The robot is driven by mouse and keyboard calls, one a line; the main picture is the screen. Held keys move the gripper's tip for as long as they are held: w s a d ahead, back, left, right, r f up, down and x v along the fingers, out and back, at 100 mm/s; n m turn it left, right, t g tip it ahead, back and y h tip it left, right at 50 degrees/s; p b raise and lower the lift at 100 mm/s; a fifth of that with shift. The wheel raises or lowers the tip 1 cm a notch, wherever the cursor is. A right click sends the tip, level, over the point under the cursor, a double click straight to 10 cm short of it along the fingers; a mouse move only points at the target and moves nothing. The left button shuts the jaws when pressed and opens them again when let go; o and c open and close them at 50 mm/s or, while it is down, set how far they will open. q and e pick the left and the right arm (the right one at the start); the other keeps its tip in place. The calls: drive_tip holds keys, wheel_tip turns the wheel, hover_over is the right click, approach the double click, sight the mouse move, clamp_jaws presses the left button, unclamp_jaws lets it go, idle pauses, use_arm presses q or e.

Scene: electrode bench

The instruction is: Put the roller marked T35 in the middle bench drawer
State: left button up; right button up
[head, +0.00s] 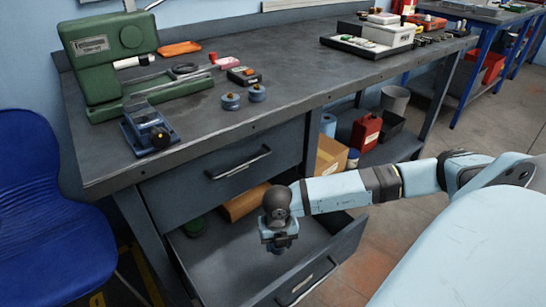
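My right gripper (278,245) points down over the pulled-out lower drawer (340,243). A small blue piece, which looks like a roller (277,250), shows between its fingertips, mostly hidden by the gripper; no marking is readable. The drawer is open below the shut top drawer (230,177). The piece seems to be above or just inside the drawer; I cannot tell its height. Two blue rollers (230,101) (257,93) stand on the bench, their marks too small to read. My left gripper is out of view.
A green machine (105,60) and blue vise (150,130) stand on the bench. A blue chair (40,200) is at left.

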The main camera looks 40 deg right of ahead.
drive_tip(key=b, duration=0.3)
hover_over(277, 271)
wheel_tip(277, 271, down, 9)
drive_tip(key=shift+r, duration=0.15)
wheel_tip(277, 271, down, 4)
drive_tip(key=shift+r+b, duration=0.2)
drive_tip(key=shift+b, duration=0.4)
drive_tip(key=shift+f, duration=0.15)
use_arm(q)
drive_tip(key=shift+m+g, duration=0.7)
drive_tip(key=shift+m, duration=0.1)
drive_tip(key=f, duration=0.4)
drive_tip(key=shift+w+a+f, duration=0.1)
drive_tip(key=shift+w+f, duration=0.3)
use_arm(e)
drive_tip(key=shift+f, duration=0.1)
drive_tip(key=o, duration=1)
drive_tip(key=shift+o, duration=0.2)
drive_tip(key=shift+r, duration=0.2)
